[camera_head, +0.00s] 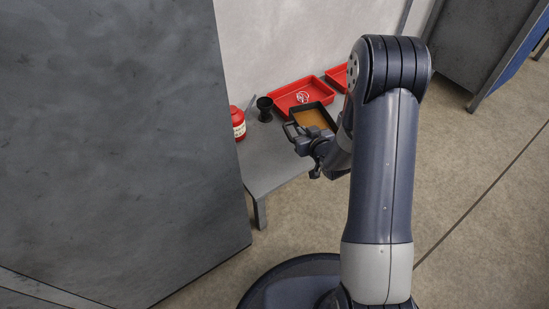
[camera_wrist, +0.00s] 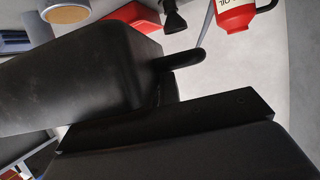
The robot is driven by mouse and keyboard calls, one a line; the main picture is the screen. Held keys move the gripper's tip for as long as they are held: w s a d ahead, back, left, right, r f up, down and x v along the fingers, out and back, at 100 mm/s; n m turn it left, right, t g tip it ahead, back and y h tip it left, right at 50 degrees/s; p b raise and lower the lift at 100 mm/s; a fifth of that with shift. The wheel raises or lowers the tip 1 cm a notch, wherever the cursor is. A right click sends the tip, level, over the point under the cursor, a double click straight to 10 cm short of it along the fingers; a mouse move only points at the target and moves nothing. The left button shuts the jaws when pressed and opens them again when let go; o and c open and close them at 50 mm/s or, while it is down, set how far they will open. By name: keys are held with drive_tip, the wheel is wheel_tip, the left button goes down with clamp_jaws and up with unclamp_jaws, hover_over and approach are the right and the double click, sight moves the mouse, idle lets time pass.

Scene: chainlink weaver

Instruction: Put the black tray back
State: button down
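The black tray (camera_head: 293,111) shows in the head view on the grey bench, near its front edge. It has dark walls and an orange-brown floor. My gripper (camera_head: 292,130) is at the tray's front left side, close against or overlapping it. In the wrist view a large dark body with a rounded corner, seemingly the black tray (camera_wrist: 85,75), fills the left, very near the camera. A short dark tab sticks out beyond it. Dark gripper parts fill the bottom. Whether the fingers are closed on the tray wall is hidden.
A red tray (camera_head: 283,92) stands behind the black tray, with another red tray (camera_head: 338,73) to its right. A black cup (camera_head: 265,108) and a red bottle (camera_head: 237,121) stand left on the bench (camera_head: 262,167). A large grey panel (camera_head: 110,140) blocks the left. Floor at right is clear.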

drive_tip(key=s+a+f+n+g+y+p, duration=0.2)
drive_tip(key=s+a+n+g+y+p, duration=0.3)
drive_tip(key=a+n+g+y, duration=0.55)
drive_tip(key=shift+n+h, duration=0.75)
drive_tip(key=shift+n, duration=0.1)
drive_tip(key=f+b, duration=0.1)
drive_tip(key=f, duration=0.2)
drive_tip(key=d+f+b, duration=0.1)
drive_tip(key=f+b, duration=0.1)
drive_tip(key=f, duration=0.1)
drive_tip(key=d+f+b, duration=0.1)
drive_tip(key=f, duration=0.3)
drive_tip(key=shift+s, duration=0.3)
drive_tip(key=shift+r, duration=0.1)
drive_tip(key=c, duration=2.1)
unclamp_jaws()
drive_tip(key=shift+f+b, duration=0.25)
drive_tip(key=shift+b, duration=0.05)
drive_tip(key=o, duration=0.5)
drive_tip(key=shift+c, duration=0.2)
